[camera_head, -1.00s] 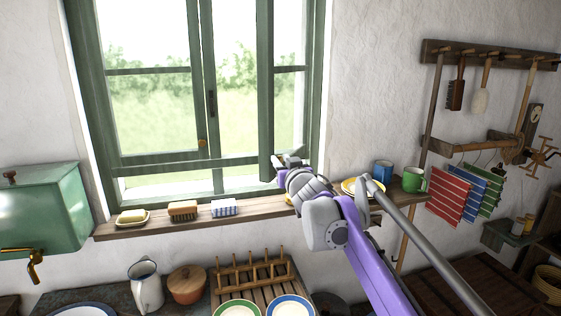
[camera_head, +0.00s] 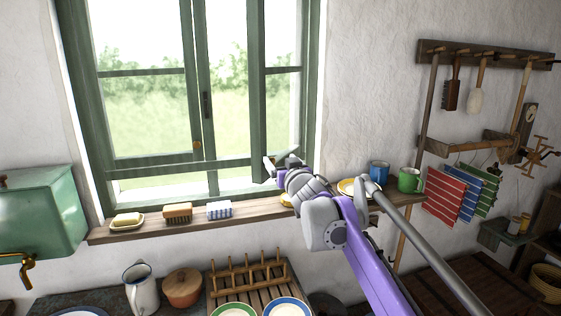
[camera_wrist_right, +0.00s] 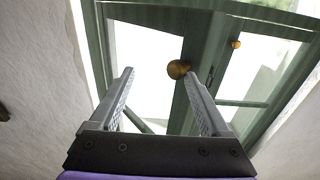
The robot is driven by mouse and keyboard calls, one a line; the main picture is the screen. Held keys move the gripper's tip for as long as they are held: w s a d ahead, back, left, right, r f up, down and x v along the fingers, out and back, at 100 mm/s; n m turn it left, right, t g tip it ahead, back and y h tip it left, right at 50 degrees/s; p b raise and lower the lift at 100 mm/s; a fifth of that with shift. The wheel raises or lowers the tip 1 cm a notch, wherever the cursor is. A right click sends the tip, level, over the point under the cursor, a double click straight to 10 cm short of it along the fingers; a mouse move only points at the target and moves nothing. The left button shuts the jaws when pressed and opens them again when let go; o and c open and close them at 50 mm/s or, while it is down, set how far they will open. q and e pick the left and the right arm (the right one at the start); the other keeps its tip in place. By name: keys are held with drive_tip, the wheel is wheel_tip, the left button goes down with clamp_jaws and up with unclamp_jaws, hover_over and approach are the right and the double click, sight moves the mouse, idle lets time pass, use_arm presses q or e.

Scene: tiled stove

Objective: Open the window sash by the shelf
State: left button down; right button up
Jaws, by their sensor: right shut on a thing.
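The green window has a left sash (camera_head: 153,73) in its frame and a right sash (camera_head: 257,100) nearest the shelf. The right sash stands ajar, swung into the room, with an open gap between the two. My right gripper (camera_head: 274,163) is at the lower free edge of the right sash and shut on it; the exact contact is hard to see. In the right wrist view, the fingers (camera_wrist_right: 160,88) stand apart with green frame and bright pane beyond. My left gripper is out of view.
The sill (camera_head: 160,229) holds a soap dish (camera_head: 127,221), a brush (camera_head: 178,212) and a striped box (camera_head: 219,210). A blue mug (camera_head: 378,172) and green mug (camera_head: 409,181) stand right of my arm. A plate rack (camera_head: 250,275) is below.

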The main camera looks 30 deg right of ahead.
drive_tip(key=shift+d+f, duration=0.2)
drive_tip(key=shift+f, duration=0.05)
drive_tip(key=b+v, duration=0.1)
drive_tip(key=v, duration=1)
drive_tip(key=shift+a+r, duration=0.2)
drive_tip(key=shift+a, duration=0.1)
drive_tip(key=shift+w, duration=0.15)
drive_tip(key=s+a+f+n+g+y, duration=0.1)
drive_tip(key=s+a+f+g, duration=0.3)
drive_tip(key=s+f, duration=0.5)
drive_tip(key=s+a+f+g+y+p, duration=0.1)
drive_tip(key=s+a+f+g, duration=0.3)
drive_tip(key=f, duration=1.2)
drive_tip(key=s+a+f+n+g+y+p, duration=0.1)
drive_tip(key=s+a+f+g, duration=0.3)
drive_tip(key=s+a+f, duration=0.5)
drive_tip(key=s+f+y, duration=0.1)
drive_tip(key=s+f, duration=0.3)
drive_tip(key=shift+s+a+f+n, duration=0.3)
drive_tip(key=shift+s+a+f, duration=0.05)
drive_tip(key=shift+s, duration=0.05)
